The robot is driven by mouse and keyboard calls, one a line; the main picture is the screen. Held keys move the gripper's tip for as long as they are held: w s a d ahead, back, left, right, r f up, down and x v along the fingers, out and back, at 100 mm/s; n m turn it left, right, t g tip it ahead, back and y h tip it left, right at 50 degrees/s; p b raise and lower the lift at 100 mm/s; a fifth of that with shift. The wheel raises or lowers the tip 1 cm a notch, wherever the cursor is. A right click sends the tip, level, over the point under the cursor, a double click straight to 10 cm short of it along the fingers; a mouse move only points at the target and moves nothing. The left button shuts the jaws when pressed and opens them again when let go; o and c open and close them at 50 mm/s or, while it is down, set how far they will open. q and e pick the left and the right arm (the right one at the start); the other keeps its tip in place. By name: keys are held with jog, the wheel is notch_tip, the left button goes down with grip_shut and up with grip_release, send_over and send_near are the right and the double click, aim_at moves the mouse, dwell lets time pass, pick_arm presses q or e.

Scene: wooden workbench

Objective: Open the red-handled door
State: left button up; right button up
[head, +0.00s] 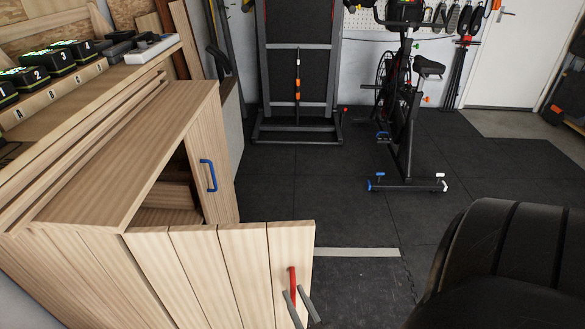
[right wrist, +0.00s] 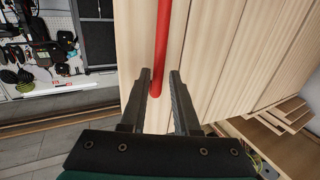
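The red-handled door (head: 225,265) of the wooden cabinet (head: 125,150) stands swung outward in the head view, and part of the cabinet's inside shows behind it. Its red handle (head: 292,280) is upright near the door's free edge. My right gripper (head: 294,294) is at the handle's lower part, with one finger on each side. In the right wrist view, the red handle (right wrist: 163,40) passes between the fingertips (right wrist: 160,73), which stand apart with narrow gaps beside it. The gripper looks open around the handle. My left gripper is not in view.
A second cabinet door with a blue handle (head: 208,175) is beside the opening. Numbered black boxes (head: 48,66) stand on the workbench above. An exercise bike (head: 408,110) and a folded treadmill (head: 298,70) stand farther back. The dark floor (head: 340,215) between is clear.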

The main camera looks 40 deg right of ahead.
jog(key=v, duration=1)
jog(key=shift+p, duration=0.3)
jog(key=shift+w, duration=0.25)
